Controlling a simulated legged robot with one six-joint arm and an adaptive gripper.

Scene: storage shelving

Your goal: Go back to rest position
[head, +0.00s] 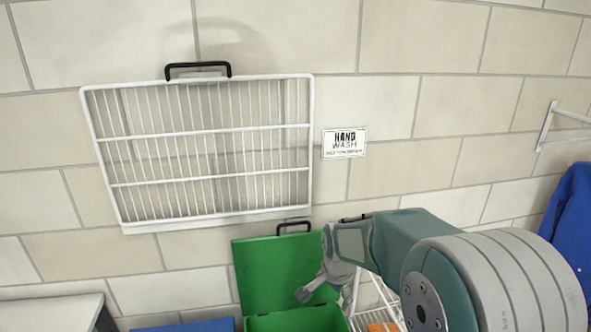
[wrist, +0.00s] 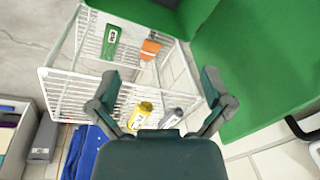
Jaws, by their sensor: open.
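My gripper (head: 318,292) is in front of the green box (head: 285,270) in the head view, at the end of my bent arm. Its near parts are partly hidden by my arm. In the wrist view my gripper (wrist: 158,80) is open, with its two dark fingers spread wide and nothing between them. A white wire shelf (wrist: 62,75) lies beyond the fingers. The large green surface of the box (wrist: 265,65) stands close on the right.
On the shelf are a green item (wrist: 110,42), an orange item (wrist: 150,48), a yellow bottle (wrist: 140,115) and a grey one (wrist: 171,118). Blue cloth (head: 572,225) hangs right.

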